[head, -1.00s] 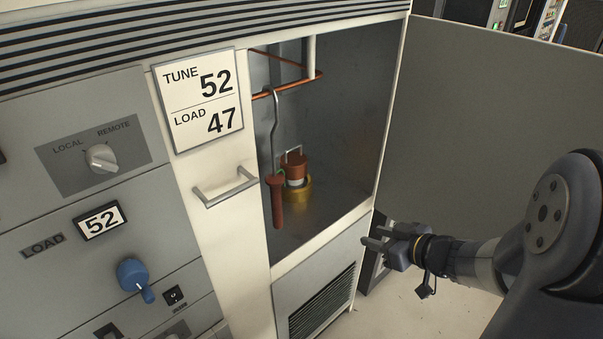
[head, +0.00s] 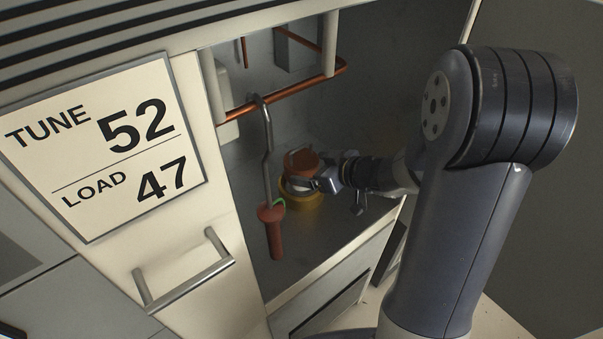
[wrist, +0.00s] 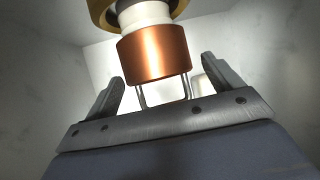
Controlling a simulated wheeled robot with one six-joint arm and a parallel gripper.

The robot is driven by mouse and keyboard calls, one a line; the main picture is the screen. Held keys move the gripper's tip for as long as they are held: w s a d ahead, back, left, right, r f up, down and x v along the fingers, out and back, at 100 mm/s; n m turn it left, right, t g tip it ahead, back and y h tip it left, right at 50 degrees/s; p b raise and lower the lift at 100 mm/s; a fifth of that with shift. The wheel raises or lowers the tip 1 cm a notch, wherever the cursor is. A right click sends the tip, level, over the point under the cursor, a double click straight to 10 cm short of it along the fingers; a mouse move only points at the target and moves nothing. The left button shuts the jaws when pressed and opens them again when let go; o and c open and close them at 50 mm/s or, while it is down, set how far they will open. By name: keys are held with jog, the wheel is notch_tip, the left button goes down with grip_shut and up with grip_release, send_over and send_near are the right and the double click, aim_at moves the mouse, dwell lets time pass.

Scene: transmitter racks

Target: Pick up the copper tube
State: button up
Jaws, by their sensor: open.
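The copper tube (head: 301,160) stands upright in a gold ring socket (head: 300,201) on the cabinet floor. It has a copper body, a white band below it and a thin wire handle. My gripper (head: 326,183) is inside the cabinet at the tube's right side and hides part of it. In the wrist view the copper tube (wrist: 155,55) appears upside down, with the handle legs toward my palm. My gripper (wrist: 161,72) is open there, its fingers either side of the handle legs, with gaps between; it holds nothing. The handle's far end is hidden.
A hooked rod with a red-brown grip (head: 272,232) hangs from a copper pipe (head: 290,98) just left of the tube. The cabinet's front frame with a bar handle (head: 185,277) stands at left. The open door (head: 545,180) is at right.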

aim_at(301, 165)
jog(key=shift+o, duration=0.6)
jog(key=shift+w+a+f, duration=0.1)
jog(key=shift+a, duration=0.05)
jog(key=shift+o, duration=0.6)
jog(key=x, duration=0.5)
jog(key=shift+w+d+f, duration=0.1)
jog(key=shift+w+d, duration=0.05)
jog(key=shift+d, duration=0.1)
jog(key=c, duration=2)
jog(key=shift+r, duration=0.2)
